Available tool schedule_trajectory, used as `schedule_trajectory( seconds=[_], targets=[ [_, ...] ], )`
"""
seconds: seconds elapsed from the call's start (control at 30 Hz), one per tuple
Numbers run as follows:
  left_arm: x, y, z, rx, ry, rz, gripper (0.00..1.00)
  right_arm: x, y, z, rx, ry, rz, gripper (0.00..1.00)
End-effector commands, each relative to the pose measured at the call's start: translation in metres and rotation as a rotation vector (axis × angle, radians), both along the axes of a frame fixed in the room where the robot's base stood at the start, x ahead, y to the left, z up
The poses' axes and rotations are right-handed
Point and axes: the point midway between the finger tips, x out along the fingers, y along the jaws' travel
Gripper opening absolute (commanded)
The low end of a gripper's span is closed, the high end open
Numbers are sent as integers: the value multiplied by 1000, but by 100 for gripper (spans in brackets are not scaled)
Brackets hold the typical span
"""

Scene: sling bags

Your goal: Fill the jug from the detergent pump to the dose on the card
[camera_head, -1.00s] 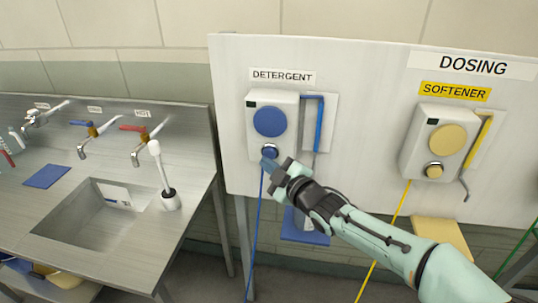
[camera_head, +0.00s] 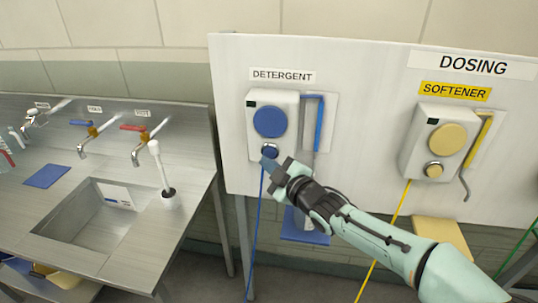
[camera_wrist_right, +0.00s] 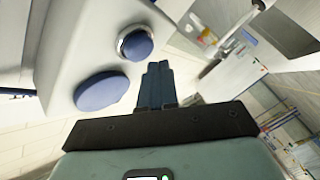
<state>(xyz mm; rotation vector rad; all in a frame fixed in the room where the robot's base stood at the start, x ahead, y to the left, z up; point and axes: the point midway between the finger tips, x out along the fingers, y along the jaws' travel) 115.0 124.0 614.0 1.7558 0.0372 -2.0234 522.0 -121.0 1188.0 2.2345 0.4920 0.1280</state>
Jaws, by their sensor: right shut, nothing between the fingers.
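The detergent pump (camera_head: 270,121) is a white box with a large blue disc and a small blue button (camera_head: 270,150), under the DETERGENT label. My right gripper (camera_head: 268,163) is shut and empty, its fingertips just below the button. In the right wrist view the shut fingers (camera_wrist_right: 157,82) point up beside the blue button (camera_wrist_right: 137,43); I cannot tell whether they touch it. A pale object (camera_head: 297,221), perhaps the jug, stands on a blue shelf (camera_head: 304,239) below the pump, largely hidden by my gripper. I cannot identify the dose card. My left gripper is out of view.
A yellow softener pump (camera_head: 436,142) hangs to the right on the same white panel (camera_head: 365,120). Blue and yellow hoses run down below. At left is a steel sink (camera_head: 100,228) with taps, a white brush in a holder (camera_head: 168,198) and a blue cloth (camera_head: 47,176).

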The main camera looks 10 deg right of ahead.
Motion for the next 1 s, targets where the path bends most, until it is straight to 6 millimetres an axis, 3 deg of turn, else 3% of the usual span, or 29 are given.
schedule_trajectory(
  seconds=[1.0],
  targets=[
    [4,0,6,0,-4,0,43,8,-3,0,0,0,0,0]
  ],
)
